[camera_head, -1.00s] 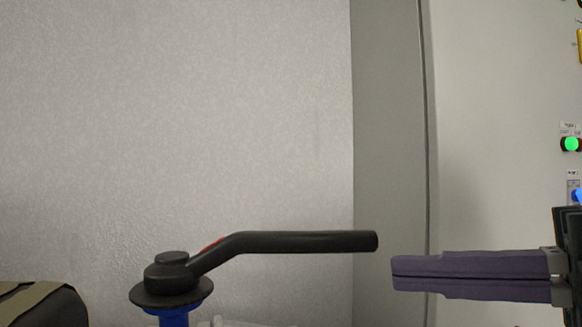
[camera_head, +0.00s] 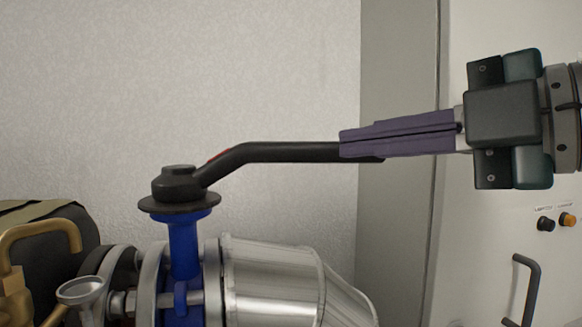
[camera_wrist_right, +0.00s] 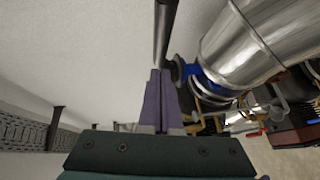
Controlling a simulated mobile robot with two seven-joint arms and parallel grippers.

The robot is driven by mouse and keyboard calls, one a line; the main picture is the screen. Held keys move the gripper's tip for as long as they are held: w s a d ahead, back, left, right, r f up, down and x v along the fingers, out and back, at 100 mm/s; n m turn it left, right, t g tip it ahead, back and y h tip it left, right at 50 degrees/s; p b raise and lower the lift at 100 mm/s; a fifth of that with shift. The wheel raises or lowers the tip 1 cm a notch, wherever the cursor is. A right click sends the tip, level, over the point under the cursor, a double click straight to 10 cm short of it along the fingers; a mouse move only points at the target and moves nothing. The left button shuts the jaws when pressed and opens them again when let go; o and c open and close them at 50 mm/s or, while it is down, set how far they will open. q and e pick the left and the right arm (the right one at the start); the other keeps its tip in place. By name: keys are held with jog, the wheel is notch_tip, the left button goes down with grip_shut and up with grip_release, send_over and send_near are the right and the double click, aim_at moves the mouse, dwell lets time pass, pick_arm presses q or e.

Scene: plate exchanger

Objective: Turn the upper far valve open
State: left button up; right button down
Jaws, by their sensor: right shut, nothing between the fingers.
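The valve has a black lever handle (camera_head: 270,152) with a red mark near its bend, on a round black hub and a blue stem (camera_head: 184,245). The lever points right, roughly level. My right gripper (camera_head: 342,143) comes in from the right with its purple fingers closed together and empty. The fingers overlap the lever's free end in the head view and hide part of it. In the right wrist view, the dark lever (camera_wrist_right: 165,35) runs up from just beyond the closed fingertips (camera_wrist_right: 160,72). I cannot tell whether they touch. My left gripper is out of view.
A shiny metal-clad pipe (camera_head: 275,280) lies below the lever. Brass fittings (camera_head: 35,245) and a dark strapped object (camera_head: 75,218) stand at the left. A pale cabinet (camera_head: 480,230) with buttons and a black handle is at the right. The wall behind is bare.

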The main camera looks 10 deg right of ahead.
aim_at(322, 152)
jog(key=w+b, duration=0.1)
jog(key=w, duration=0.2)
jog(key=shift+w+d+f+b, duration=0.2)
jog(key=shift+w+f+b, duration=0.05)
jog(key=shift+f+b, duration=0.15)
jog(key=shift+w, duration=0.3)
jog(key=shift+d, duration=0.1)
